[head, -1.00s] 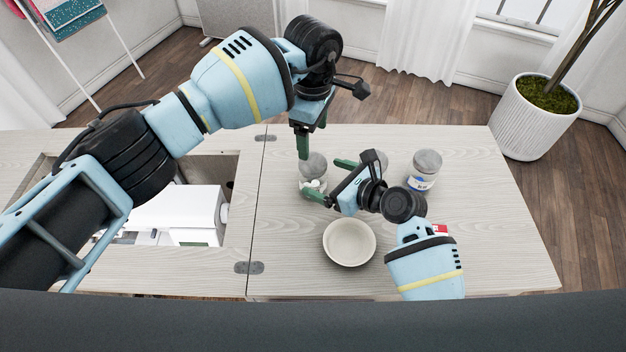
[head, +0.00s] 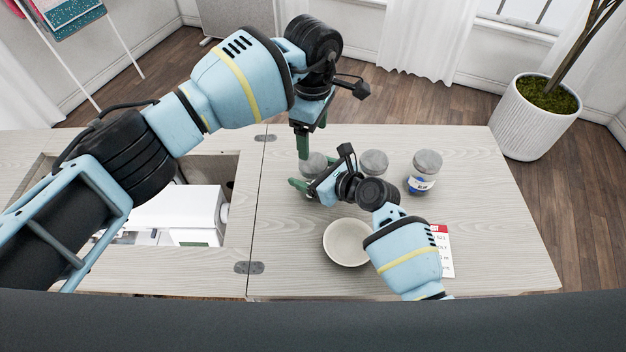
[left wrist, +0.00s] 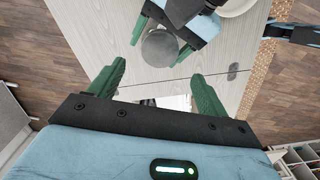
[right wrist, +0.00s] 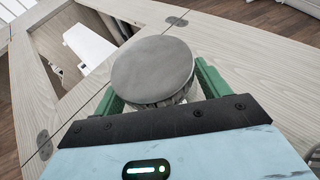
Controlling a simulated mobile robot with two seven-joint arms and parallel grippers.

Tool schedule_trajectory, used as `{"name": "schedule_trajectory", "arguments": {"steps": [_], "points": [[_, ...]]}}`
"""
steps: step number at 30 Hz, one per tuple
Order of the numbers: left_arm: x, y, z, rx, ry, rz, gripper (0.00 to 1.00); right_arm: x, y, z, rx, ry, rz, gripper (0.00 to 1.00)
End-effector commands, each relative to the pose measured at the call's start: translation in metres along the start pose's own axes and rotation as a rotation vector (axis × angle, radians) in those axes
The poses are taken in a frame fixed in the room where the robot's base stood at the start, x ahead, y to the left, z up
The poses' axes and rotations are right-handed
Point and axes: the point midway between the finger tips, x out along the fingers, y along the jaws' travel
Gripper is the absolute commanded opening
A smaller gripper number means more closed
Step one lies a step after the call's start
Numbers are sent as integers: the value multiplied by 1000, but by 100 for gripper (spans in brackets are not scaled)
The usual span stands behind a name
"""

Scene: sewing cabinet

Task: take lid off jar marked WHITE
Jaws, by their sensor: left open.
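A jar with a round grey lid (head: 313,160) stands at the left of a row of three jars. Its label does not show, and my right gripper's parts hide much of its body. The lid (right wrist: 153,70) is large in the right wrist view and looks seated on the jar. My right gripper (head: 313,180) is low at this jar, with its green fingers on either side, still spread; contact cannot be seen. My left gripper (head: 312,138) is open and empty, pointing down above and behind the jar. In the left wrist view the lid (left wrist: 160,47) lies just beyond its fingers.
A middle jar (head: 374,162) and a right jar with a blue-marked label (head: 423,171) stand lidded nearby. A cream bowl (head: 348,242) and a red-topped card (head: 444,252) lie nearer me. A sewing machine (head: 190,212) sits in the left opening. The tabletop's right side is clear.

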Motion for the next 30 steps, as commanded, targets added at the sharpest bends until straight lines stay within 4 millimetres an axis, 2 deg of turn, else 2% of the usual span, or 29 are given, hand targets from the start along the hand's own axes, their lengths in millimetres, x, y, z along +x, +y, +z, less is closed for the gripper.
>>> {"name": "schedule_trajectory", "arguments": {"steps": [1,11,13,16,20,30], "points": [[0,0,0,0,0,0,77,0,0,0,0,0,0,68],[0,0,0,0,0,0,77,0,0,0,0,1,0,25],[0,0,0,2,0,0,69,0,0,0,0,1,0,16],[0,0,0,28,0,0,68,0,0,0,0,1,0,3],[0,0,0,138,0,0,68,0,0,0,0,1,0,1],[0,0,0,593,0,1,68,0,0,0,0,1,0,1]]}}
